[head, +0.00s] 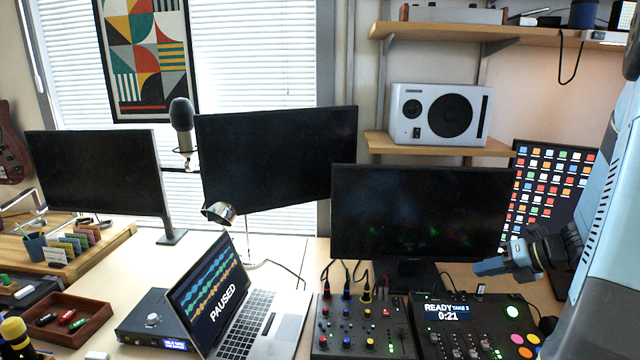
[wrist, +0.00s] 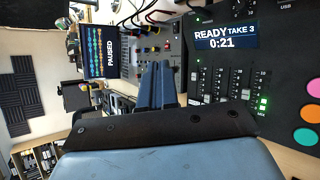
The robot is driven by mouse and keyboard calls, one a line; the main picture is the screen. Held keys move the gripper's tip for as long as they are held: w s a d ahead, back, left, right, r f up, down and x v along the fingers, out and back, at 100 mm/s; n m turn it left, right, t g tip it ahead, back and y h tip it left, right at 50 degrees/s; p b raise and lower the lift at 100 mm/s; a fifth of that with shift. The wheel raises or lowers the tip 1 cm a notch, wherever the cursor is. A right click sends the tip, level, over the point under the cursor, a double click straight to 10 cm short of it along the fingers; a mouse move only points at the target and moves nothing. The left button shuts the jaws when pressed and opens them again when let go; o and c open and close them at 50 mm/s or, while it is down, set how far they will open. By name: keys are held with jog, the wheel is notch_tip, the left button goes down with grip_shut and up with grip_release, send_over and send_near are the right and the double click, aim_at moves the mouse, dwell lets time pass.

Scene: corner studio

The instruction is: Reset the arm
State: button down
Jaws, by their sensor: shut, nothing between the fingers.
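My gripper (head: 490,267) is at the right of the head view, above the back part of a black control deck (head: 503,343). It points to the left and its fingers are together with nothing between them. In the wrist view my gripper's closed fingers (wrist: 157,88) show in the middle, with the deck (wrist: 215,75) beyond and to the right. The deck's screen reads "READY TAKE 3 0:21". My arm comes in from the right edge of the head view.
A mixer (head: 362,327) with cables and a laptop (head: 245,310) reading "PAUSED" stand left of the deck. A monitor (head: 420,215) stands close behind my gripper. A lit pad panel (head: 548,195) is behind my arm. A speaker (head: 440,114) sits on a shelf above.

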jog(key=s+a+r+n+g+h, duration=0.2)
jog(key=s+a+r+n, duration=0.15)
jog(key=a+n, duration=0.4)
jog(key=s+a+r+n+g+h, duration=0.1)
jog(key=s+a+r+n+g, duration=0.25)
jog(key=n, duration=0.65)
jog(key=s+a+r+n+t+h, duration=0.2)
jog(key=s+r+n, duration=0.3)
jog(key=n, duration=0.5)
jog(key=s+a+r+n+t+h, duration=0.2)
jog(key=s+r+n, duration=0.4)
jog(key=n, duration=0.4)
jog(key=shift+a+h, duration=0.4)
jog(key=shift+h, duration=0.4)
jog(key=shift+t, duration=0.25)
